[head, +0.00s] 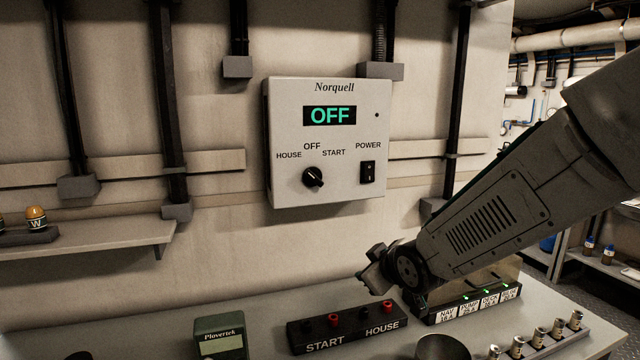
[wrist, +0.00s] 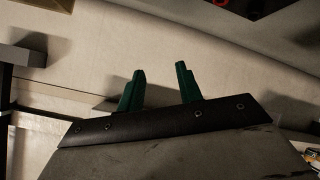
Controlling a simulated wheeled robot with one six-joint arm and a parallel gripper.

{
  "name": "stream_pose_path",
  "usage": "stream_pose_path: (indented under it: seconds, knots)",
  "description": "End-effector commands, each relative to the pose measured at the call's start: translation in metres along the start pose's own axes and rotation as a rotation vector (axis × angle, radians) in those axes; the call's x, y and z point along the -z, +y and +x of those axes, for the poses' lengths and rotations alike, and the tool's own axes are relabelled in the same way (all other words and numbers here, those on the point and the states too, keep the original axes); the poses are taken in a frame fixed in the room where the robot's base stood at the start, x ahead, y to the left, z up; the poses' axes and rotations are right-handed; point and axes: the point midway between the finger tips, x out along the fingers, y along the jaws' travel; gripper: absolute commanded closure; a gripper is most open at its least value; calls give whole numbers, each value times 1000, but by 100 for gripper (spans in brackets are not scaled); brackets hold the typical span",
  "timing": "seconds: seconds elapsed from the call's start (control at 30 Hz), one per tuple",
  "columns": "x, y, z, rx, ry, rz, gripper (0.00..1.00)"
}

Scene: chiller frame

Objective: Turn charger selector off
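The charger panel (head: 375,110), a pale wall box marked Norquell, has a lit display (head: 330,116) reading OFF. Its selector (head: 313,177) is a black round knob under the labels HOUSE, OFF and START. Its exact pointing direction is too small to tell. A black POWER rocker switch (head: 368,172) sits to the right of the knob. My gripper shows in the wrist view (wrist: 158,88) with two green fingers apart and nothing between them. In the head view my arm's end is below and right of the panel, clear of the knob; its fingertips are hard to make out.
On the bench below are a START/HOUSE terminal block (head: 347,328), a Plovertek meter (head: 220,338) and a labelled switch block with green lights (head: 470,308). A shelf (head: 90,236) stands out from the wall at left. The space before the panel is free.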

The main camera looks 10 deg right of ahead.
Motion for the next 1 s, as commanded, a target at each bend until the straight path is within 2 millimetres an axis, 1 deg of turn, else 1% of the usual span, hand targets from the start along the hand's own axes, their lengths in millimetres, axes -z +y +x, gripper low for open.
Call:
stream_pose_path:
  seconds: [0.03, 0.07, 0.1, 0.17, 0.2, 0.27, 0.3, 0.4, 0.5, 0.6, 0.67, 1.0]
  knots:
    - [17, 0, 10, -17, 96, -46, 65]
    - [29, 2, 13, -31, 161, -76, 65]
    - [45, 3, 16, -52, 245, -112, 65]
    - [69, 5, 15, -87, 372, -163, 65]
    - [84, 7, 11, -113, 453, -193, 65]
    - [105, 11, 2, -155, 567, -233, 65]
    - [118, 13, -7, -183, 635, -255, 65]
    - [141, 18, -27, -241, 766, -299, 65]
    - [152, 20, -38, -278, 835, -322, 65]
    - [158, 21, -40, -295, 859, -334, 65]
    - [162, 21, -36, -296, 857, -339, 65]
    - [202, 27, -3, -295, 855, -338, 65]
